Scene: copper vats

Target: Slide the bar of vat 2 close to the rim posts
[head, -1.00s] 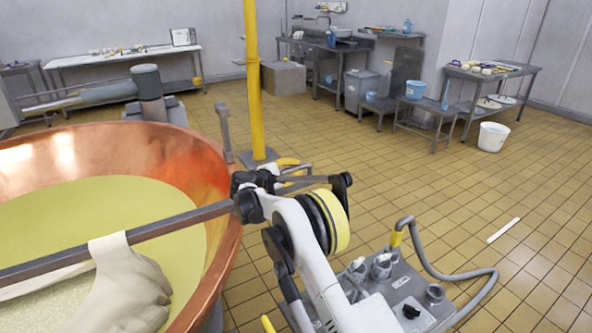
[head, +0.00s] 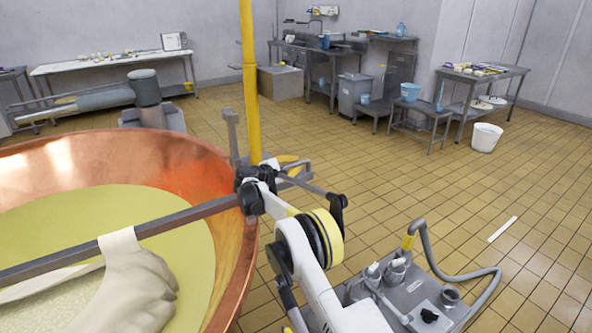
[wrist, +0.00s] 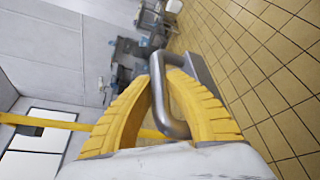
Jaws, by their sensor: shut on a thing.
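The copper vat (head: 170,155) fills the left of the head view, with pale yellow liquid (head: 190,255) inside. A long dark metal bar (head: 60,258) lies across it, and a pale cloth bag (head: 130,275) hangs from the bar into the liquid. A grey upright post (head: 232,135) stands at the right rim, a short way beyond the bar. My gripper (head: 287,165) is just outside the rim at the bar's right end, partly hidden by my arm. In the wrist view its yellow fingers (wrist: 162,78) are shut on a bent grey handle (wrist: 182,115), apparently the bar's end.
A yellow pole (head: 249,80) rises just behind my gripper. A grey unit with a hose (head: 425,300) is at the lower right. Tables and sinks (head: 320,55) line the back wall, and a white bucket (head: 486,137) stands far right.

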